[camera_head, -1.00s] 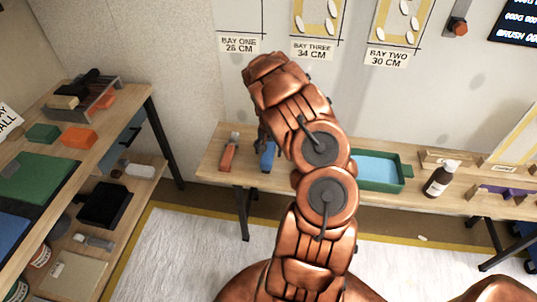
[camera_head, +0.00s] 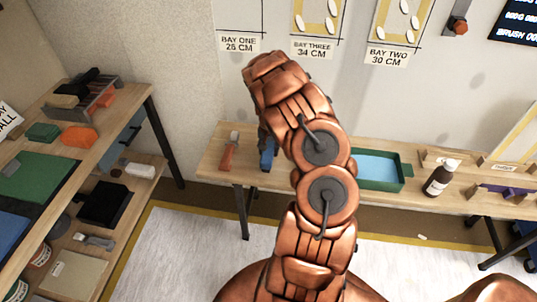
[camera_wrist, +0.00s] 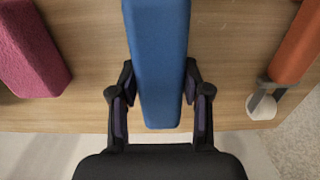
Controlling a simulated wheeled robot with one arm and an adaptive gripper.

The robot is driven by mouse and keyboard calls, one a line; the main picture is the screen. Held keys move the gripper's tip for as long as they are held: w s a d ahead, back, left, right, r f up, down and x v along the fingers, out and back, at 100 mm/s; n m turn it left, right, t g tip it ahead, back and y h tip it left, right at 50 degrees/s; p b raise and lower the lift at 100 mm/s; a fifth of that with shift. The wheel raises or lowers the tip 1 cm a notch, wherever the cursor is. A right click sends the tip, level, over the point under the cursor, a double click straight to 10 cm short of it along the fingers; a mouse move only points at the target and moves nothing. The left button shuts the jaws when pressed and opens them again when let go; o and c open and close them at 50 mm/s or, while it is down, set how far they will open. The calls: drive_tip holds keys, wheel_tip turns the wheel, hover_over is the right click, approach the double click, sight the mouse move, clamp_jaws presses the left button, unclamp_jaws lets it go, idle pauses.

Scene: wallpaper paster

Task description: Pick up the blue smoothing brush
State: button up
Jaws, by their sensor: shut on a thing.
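The blue smoothing brush (camera_head: 267,155) is on the long wooden bench in the head view, partly hidden behind my copper arm. In the wrist view the blue brush (camera_wrist: 158,60) is a long blue block running from the top of the picture down between my fingers. My gripper (camera_wrist: 159,95) has one dark finger on each side of the brush and is shut on it. The brush's near end sticks out past the fingers over the bench edge. In the head view my gripper is mostly hidden by the arm.
An orange-handled tool (camera_head: 228,152) lies left of the brush in the head view; it is at right in the wrist view (camera_wrist: 297,45). A pink block (camera_wrist: 32,48) is at left there. A green tray (camera_head: 404,172) and brown bottle (camera_head: 440,179) stand along the bench (camera_head: 212,160).

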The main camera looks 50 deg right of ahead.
sight(268, 148)
drive_tip(key=shift+r, duration=0.1)
drive_tip(key=shift+r, duration=0.55)
wheel_tip(268, 148, up, 2)
drive_tip(key=shift+r+b, duration=0.1)
drive_tip(key=shift+b, duration=0.45)
drive_tip(key=s+a+b, duration=0.1)
drive_tip(key=s+a, duration=0.2)
drive_tip(key=s, duration=0.4)
drive_tip(key=s+a+r+b, duration=0.1)
drive_tip(key=s+a, duration=0.2)
drive_tip(key=s, duration=0.4)
drive_tip(key=shift+s+a+r, duration=0.15)
drive_tip(key=shift+s+r, duration=0.1)
drive_tip(key=shift+s, duration=0.1)
